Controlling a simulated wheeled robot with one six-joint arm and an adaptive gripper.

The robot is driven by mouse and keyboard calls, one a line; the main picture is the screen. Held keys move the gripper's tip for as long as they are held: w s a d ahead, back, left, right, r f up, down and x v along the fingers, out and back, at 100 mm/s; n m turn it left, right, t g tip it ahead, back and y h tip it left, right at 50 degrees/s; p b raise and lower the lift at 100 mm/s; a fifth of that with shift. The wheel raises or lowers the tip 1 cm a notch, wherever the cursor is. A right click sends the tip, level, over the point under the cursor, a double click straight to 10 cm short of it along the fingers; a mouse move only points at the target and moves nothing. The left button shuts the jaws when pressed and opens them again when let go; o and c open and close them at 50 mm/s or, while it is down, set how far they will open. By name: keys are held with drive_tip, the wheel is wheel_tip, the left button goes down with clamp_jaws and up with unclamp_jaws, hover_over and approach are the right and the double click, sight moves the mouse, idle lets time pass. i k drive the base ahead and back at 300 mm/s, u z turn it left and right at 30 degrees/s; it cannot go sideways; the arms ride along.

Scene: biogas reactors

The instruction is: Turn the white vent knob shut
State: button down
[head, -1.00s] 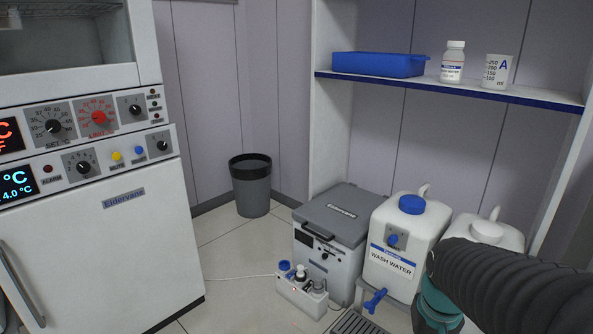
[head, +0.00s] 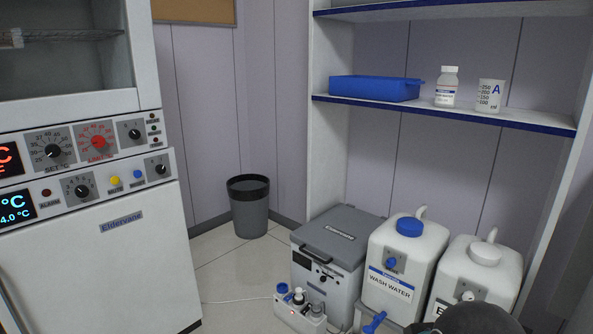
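A white jug with a white cap (head: 485,254) stands at the lower right. A small pale knob (head: 467,296) sits on its front, just above a label that is mostly hidden; it may be the white vent knob, but its turn position is too small to tell. A dark rounded part of my arm covers the jug's lower front at the bottom edge. My gripper is not in view.
The wash water jug (head: 402,262) has a blue cap, a blue knob (head: 391,263) and a blue tap (head: 374,322). A grey box (head: 330,234) stands left of it, with a small bottle rack (head: 296,316) in front. A shelf (head: 540,121) is above. Floor is clear near the bin (head: 248,206).

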sight(469, 295)
drive_tip(key=z, duration=0.9)
drive_tip(key=k, duration=1.2)
drive_tip(key=u, duration=0.9)
